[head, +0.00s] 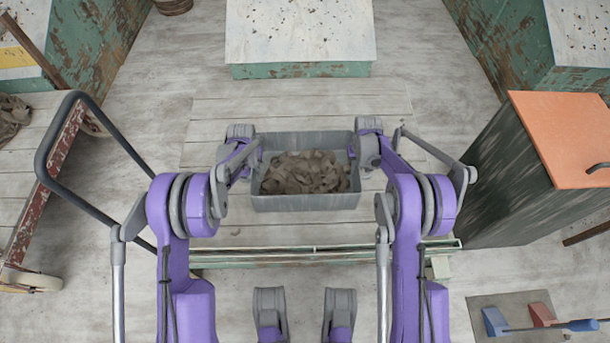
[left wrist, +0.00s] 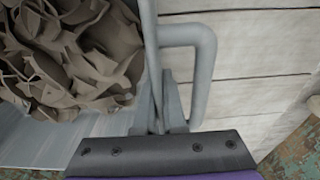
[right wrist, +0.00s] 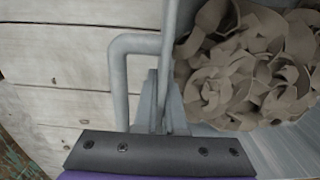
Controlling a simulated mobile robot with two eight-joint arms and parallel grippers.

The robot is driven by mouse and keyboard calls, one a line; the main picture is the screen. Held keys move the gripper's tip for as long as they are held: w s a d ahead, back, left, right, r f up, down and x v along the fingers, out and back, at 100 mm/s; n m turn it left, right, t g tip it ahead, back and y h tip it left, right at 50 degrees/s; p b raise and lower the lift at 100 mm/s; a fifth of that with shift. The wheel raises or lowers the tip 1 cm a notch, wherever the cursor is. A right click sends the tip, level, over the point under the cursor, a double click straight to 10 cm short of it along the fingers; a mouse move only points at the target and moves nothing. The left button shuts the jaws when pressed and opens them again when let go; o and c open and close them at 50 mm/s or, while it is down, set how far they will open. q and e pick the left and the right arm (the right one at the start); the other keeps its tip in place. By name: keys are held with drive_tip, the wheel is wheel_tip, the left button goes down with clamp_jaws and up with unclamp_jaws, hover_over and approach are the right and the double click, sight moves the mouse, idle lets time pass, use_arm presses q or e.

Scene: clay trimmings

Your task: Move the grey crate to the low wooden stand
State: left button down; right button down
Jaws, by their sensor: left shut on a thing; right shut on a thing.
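The grey crate (head: 305,203) is in the middle of the head view, level and filled with brown clay trimmings (head: 305,172). Below the crate is a pale planked top with a green front edge, which looks like the low wooden stand (head: 220,215). I cannot tell whether the crate touches it.
A speckled table (head: 300,35) with a green edge stands behind. A dark cabinet with an orange top (head: 560,135) is at right. A cart with a dark handle (head: 55,155) is at left.

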use_arm(q)
drive_tip(key=shift+r, duration=0.15)
use_arm(e)
drive_tip(key=shift+r, duration=0.15)
